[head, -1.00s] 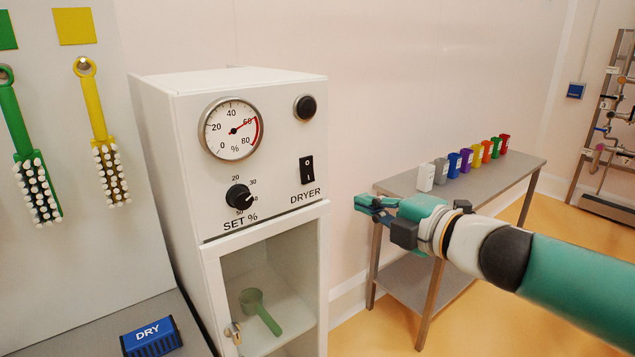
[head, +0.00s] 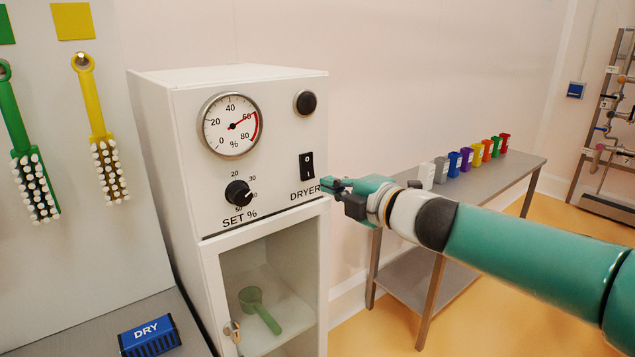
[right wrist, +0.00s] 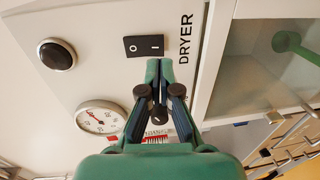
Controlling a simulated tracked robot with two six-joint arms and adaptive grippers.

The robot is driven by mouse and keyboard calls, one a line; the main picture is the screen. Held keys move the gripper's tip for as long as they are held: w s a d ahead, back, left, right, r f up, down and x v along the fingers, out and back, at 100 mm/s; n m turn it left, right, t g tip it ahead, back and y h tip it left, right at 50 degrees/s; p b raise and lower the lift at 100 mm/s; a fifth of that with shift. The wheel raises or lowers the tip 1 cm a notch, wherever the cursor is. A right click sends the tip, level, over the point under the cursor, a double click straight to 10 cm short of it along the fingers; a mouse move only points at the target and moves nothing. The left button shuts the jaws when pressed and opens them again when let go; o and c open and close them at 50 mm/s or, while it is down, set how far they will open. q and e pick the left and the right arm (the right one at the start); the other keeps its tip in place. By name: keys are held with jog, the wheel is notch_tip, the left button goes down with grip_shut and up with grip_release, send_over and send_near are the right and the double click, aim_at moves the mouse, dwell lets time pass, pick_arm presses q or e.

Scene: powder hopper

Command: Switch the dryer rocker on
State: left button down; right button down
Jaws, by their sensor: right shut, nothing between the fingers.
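The dryer rocker (head: 307,167) is a black switch marked O at the top and I at the bottom, on the white cabinet's front above the word DRYER. It also shows in the right wrist view (right wrist: 143,46). I cannot tell clearly which end is pressed in. My right gripper (head: 324,183) is shut and empty, at the panel's right edge, just right of and slightly below the rocker. In the right wrist view its fingertips (right wrist: 159,62) point toward the rocker's I end. Whether they touch the panel cannot be told. My left gripper is not in view.
The panel also holds a round gauge (head: 231,125), a SET % knob (head: 238,193) and a round black button (head: 305,103). Below, a glazed compartment holds a green scoop (head: 259,310). A side table (head: 440,185) with several coloured containers stands behind my right arm.

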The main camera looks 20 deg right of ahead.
aim_at(309, 177)
jog(key=shift+x, duration=2.4)
